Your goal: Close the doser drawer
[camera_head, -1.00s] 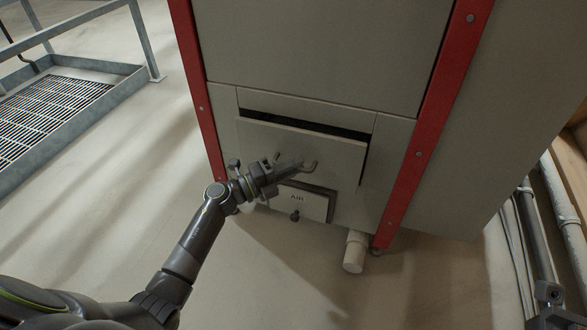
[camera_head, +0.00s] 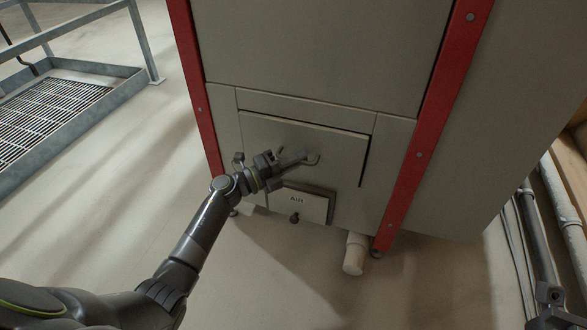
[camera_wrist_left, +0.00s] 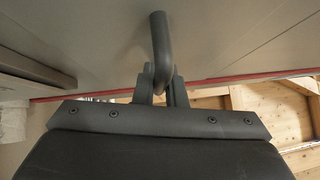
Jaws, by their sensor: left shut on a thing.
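The doser drawer (camera_head: 335,141) is a grey-beige front panel low in the machine's cabinet. It sits nearly flush, with a thin dark gap along its top and right edge. Its bar handle (camera_head: 313,160) shows at the right of my fingers. My left gripper (camera_head: 299,158) is at the handle, shut on it. In the left wrist view the curved handle (camera_wrist_left: 160,48) runs between the two fingers (camera_wrist_left: 160,88) of this gripper. Part of the handle is hidden behind the gripper. My right gripper is out of view.
Red posts (camera_head: 423,140) flank the cabinet. A pale pipe stub (camera_head: 354,254) stands below right. A railed metal grate (camera_head: 45,115) is at left; open floor lies between.

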